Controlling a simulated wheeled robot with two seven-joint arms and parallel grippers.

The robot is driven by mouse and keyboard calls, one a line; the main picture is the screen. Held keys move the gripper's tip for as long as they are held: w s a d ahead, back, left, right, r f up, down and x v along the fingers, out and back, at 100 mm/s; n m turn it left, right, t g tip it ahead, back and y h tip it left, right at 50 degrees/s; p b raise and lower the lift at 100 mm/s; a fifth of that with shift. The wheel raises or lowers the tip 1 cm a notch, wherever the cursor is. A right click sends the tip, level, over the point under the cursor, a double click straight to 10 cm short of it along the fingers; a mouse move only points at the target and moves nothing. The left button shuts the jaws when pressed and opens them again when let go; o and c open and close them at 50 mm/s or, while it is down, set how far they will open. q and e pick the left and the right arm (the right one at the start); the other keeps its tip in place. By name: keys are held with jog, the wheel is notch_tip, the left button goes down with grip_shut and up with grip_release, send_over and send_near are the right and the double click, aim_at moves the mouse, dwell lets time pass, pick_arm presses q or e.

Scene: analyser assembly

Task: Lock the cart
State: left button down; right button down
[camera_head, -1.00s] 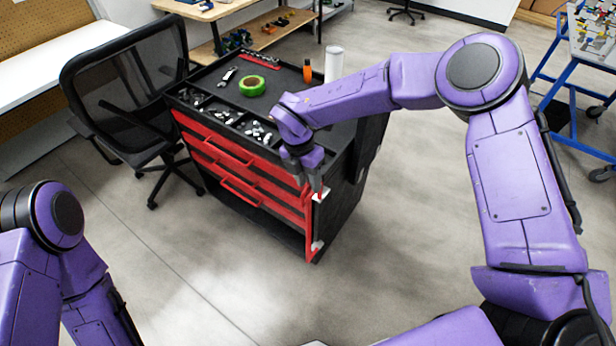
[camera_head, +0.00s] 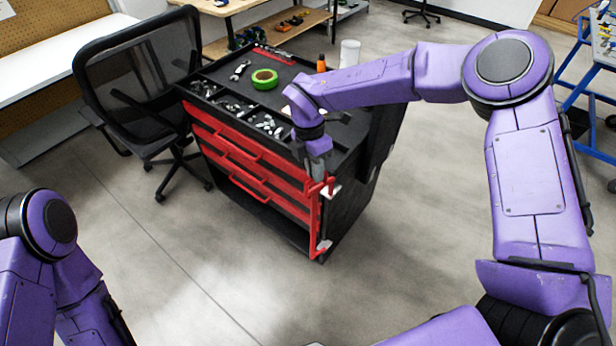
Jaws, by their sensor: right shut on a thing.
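The cart (camera_head: 346,212) is a black tool cart with red drawers (camera_head: 243,164). A narrow red locking bar (camera_head: 316,224) stands upright at the right edge of its drawer front, with pale brackets near its top and bottom. My right gripper (camera_head: 319,174) points down at the front right corner of the cart and is shut on the upper end of the bar. The fingertips are small and partly hidden. My left arm shows at the lower left, but its gripper is out of view.
A black mesh office chair (camera_head: 143,88) stands close to the cart's left side. The cart top holds green tape (camera_head: 264,79), an orange bottle (camera_head: 321,63), a white cylinder (camera_head: 349,53) and small parts. A blue-framed trolley (camera_head: 585,85) is at the right. The floor in front is clear.

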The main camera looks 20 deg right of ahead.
jog(key=w+d+m+y+b, duration=0.2)
jog(key=w+m+b, duration=0.4)
jog(key=m+b, duration=0.8)
jog(key=shift+d+m+t+b, duration=0.4)
jog(key=shift+b, duration=2.25)
jog(key=c, duration=1.2)
grip_release()
jog(key=shift+o, duration=0.2)
notch_tip(320, 180, up, 10)
jog(key=w+d+p, duration=0.1)
jog(key=d+p, duration=0.1)
jog(key=shift+r+p, duration=0.2)
jog(key=shift+p, duration=0.15)
